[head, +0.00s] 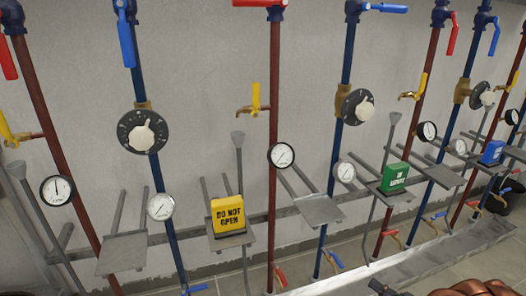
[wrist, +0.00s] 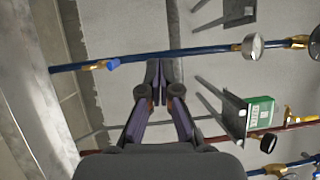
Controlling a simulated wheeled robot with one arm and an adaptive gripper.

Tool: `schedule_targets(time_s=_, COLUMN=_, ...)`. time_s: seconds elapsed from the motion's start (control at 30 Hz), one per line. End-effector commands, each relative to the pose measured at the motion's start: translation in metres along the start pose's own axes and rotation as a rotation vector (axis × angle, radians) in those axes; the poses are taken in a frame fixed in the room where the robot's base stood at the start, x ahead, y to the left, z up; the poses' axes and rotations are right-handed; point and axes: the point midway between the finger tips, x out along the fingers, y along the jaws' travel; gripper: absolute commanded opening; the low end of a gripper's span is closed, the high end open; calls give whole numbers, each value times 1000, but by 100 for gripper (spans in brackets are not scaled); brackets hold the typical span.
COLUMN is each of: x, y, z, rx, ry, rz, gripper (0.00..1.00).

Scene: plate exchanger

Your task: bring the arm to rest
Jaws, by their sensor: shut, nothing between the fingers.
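My gripper (wrist: 158,92) shows in the wrist view with its two fingers together and nothing between them. A blue pipe (wrist: 190,54) runs across the wrist view beyond the fingertips; I cannot tell how far off it is. In the head view the gripper itself is not clearly seen; only brown and dark parts of my arm show at the bottom right edge.
Red and blue pipes with valves and gauges line the wall. A yellow "DO NOT OPEN" block (head: 228,215) and a green block (head: 395,178) stand on small metal shelves; the green one also shows in the wrist view (wrist: 261,113). A blue block (head: 492,152) is farther right.

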Motion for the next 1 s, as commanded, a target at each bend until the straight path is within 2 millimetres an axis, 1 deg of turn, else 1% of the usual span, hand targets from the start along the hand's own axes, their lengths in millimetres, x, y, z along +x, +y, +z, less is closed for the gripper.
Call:
schedule_targets(time_s=0.03, x=15, y=-22, z=5, rx=2, ry=-37, rz=-8, gripper=0)
schedule_targets(time_s=0.07, x=23, y=-32, z=9, rx=7, ry=-61, rz=-11, gripper=0)
schedule_targets(time_s=0.17, x=54, y=-71, z=27, rx=22, ry=-154, rz=-20, gripper=0)
schedule_targets(time_s=0.2, x=66, y=-86, z=36, rx=31, ry=-192, rz=-20, gripper=0)
schedule_targets(time_s=0.27, x=84, y=-109, z=50, rx=39, ry=-254, rz=-18, gripper=0)
schedule_targets(time_s=0.3, x=94, y=-124, z=58, rx=42, ry=-292, rz=-15, gripper=0)
schedule_targets(time_s=0.37, x=107, y=-145, z=73, rx=50, ry=-350, rz=-8, gripper=0)
schedule_targets(time_s=0.4, x=117, y=-160, z=84, rx=53, ry=-390, rz=-2, gripper=0)
schedule_targets(time_s=0.47, x=129, y=-181, z=101, rx=61, ry=-449, rz=11, gripper=0)
schedule_targets(time_s=0.5, x=136, y=-195, z=112, rx=63, ry=-487, rz=20, gripper=0)
schedule_targets(time_s=0.57, x=145, y=-215, z=130, rx=64, ry=-544, rz=38, gripper=0)
schedule_targets(time_s=0.6, x=151, y=-227, z=141, rx=66, ry=-582, rz=54, gripper=0)
schedule_targets(time_s=0.67, x=158, y=-246, z=158, rx=63, ry=-634, rz=77, gripper=0)
schedule_targets(time_s=0.73, x=164, y=-266, z=180, rx=64, ry=-696, rz=109, gripper=0)
schedule_targets(time_s=0.9, x=173, y=-312, z=230, rx=50, ry=-836, rz=200, gripper=0)
schedule_targets(time_s=1.0, x=173, y=-336, z=259, rx=37, ry=-911, rz=262, gripper=0)
